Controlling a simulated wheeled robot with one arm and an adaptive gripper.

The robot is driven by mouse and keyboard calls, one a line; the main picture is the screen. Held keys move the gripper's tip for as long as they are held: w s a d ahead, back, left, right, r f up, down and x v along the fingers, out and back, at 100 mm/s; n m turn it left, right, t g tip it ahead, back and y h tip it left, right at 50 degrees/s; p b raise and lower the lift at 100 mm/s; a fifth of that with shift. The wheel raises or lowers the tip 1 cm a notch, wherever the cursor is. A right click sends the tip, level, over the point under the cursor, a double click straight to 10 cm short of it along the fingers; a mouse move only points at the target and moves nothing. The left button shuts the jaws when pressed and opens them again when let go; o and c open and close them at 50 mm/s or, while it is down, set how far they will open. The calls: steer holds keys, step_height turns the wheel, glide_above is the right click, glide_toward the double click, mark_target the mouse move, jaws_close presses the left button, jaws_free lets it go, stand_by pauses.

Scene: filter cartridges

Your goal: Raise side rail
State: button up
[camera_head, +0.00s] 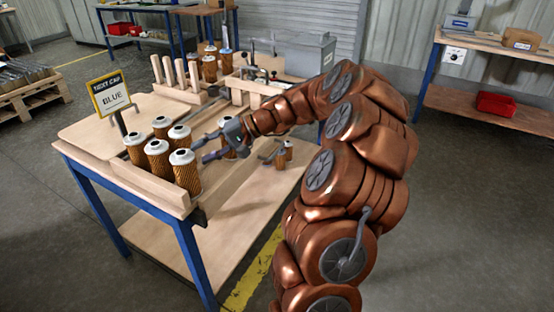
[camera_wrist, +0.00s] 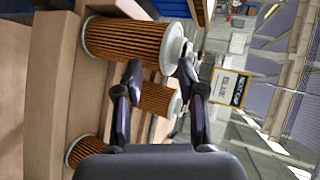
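My gripper (camera_head: 206,148) reaches in from the right, its two dark fingers apart beside several orange pleated filter cartridges (camera_head: 186,180) with white caps. In the wrist view my gripper (camera_wrist: 160,68) is open, with a large cartridge (camera_wrist: 125,40) just beyond its fingertips. I cannot tell whether they touch. A wooden rail (camera_head: 140,185) runs along the table's front left edge, and another (camera_head: 228,178) runs along its right side. I cannot tell which is the side rail. Both look low and lie along the edges. One cartridge (camera_head: 228,152) is partly hidden behind my gripper.
A sign (camera_head: 110,92) reading "NEXT CAP BLUE" stands on the table (camera_head: 85,135). Wooden pegs (camera_head: 181,75) and a grey machine (camera_head: 300,54) stand farther back. A workbench (camera_head: 490,42) with a red bin (camera_head: 497,104) is at the right.

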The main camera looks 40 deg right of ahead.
steer(key=w+d+f+m+t+h+b, duration=0.15)
steer(key=d+f, duration=0.25)
steer(key=d, duration=0.4)
steer(key=d+f+m+t+h+b, duration=0.1)
steer(key=d+f+m+t+b, duration=0.2)
steer(key=d, duration=0.5)
steer(key=m+t+h+b, duration=0.2)
steer(key=m+t+h, duration=0.1)
steer(key=h, duration=0.1)
glide_toward(279, 150)
steer(key=w+f, duration=0.1)
steer(key=w, duration=0.2)
steer(key=shift+y, duration=0.25)
steer(key=shift+a+x, duration=0.1)
steer(key=shift+x, duration=1.85)
steer(key=shift+a+x, duration=0.15)
steer(key=shift+x, duration=1.75)
jaws_close()
